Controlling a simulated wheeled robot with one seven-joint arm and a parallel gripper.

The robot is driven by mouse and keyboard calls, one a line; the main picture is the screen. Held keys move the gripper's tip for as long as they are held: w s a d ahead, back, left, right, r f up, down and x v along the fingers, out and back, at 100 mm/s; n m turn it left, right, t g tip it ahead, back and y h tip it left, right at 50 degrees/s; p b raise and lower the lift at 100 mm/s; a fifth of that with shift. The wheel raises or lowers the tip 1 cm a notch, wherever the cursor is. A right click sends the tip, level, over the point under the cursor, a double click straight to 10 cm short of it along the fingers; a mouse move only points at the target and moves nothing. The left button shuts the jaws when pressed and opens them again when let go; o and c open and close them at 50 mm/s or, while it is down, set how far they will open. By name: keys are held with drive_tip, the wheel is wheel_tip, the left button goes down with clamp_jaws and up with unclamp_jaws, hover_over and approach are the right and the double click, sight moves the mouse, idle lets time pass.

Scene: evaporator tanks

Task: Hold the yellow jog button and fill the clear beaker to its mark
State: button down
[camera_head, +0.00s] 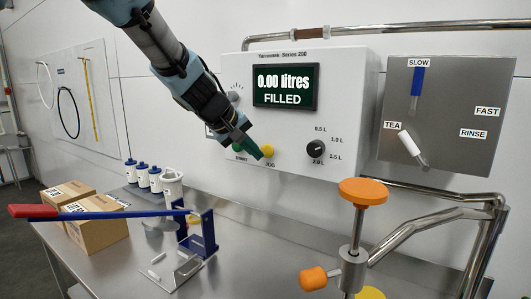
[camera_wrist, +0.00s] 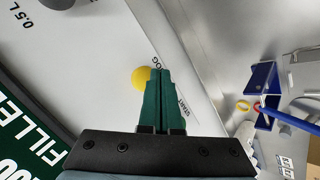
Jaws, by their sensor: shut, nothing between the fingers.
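The yellow jog button (camera_head: 268,150) is on the front of the white filler panel (camera_head: 345,85). In the wrist view the jog button (camera_wrist: 141,77) shows just left of my fingertips. My gripper (camera_head: 259,156) is shut and empty, its green fingertips at the panel right by the button. In the wrist view the gripper (camera_wrist: 161,73) has its fingers together. I cannot tell whether the tips touch the button. The display (camera_head: 285,87) reads "0.00 litres FILLED". I cannot make out the clear beaker or its mark with certainty in either view.
A green start button (camera_head: 239,147) sits left of the jog button, partly behind my gripper. A black volume dial (camera_head: 315,148) is to the right. An orange-knobbed valve (camera_head: 362,191) rises in front.

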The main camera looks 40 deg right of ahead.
drive_tip(key=shift+w+d, duration=0.15)
drive_tip(key=shift+d, duration=0.25)
drive_tip(key=shift+w+d, duration=0.15)
drive_tip(key=shift+d, duration=0.35)
idle(0.9)
drive_tip(key=shift+a, duration=0.1)
drive_tip(key=shift+s+a+b, duration=0.3)
drive_tip(key=shift+a+b, duration=0.2)
drive_tip(key=shift+a, duration=0.3)
drive_tip(key=shift+s+a+b, duration=0.2)
drive_tip(key=shift+a+b, duration=0.25)
drive_tip(key=shift+a, duration=0.35)
drive_tip(key=shift+s+a+b, duration=0.2)
drive_tip(key=shift+a+b, duration=0.2)
drive_tip(key=shift+a, duration=0.45)
drive_tip(key=shift+s+a+b, duration=0.2)
drive_tip(key=shift+a+b, duration=0.25)
drive_tip(key=shift+a, duration=0.35)
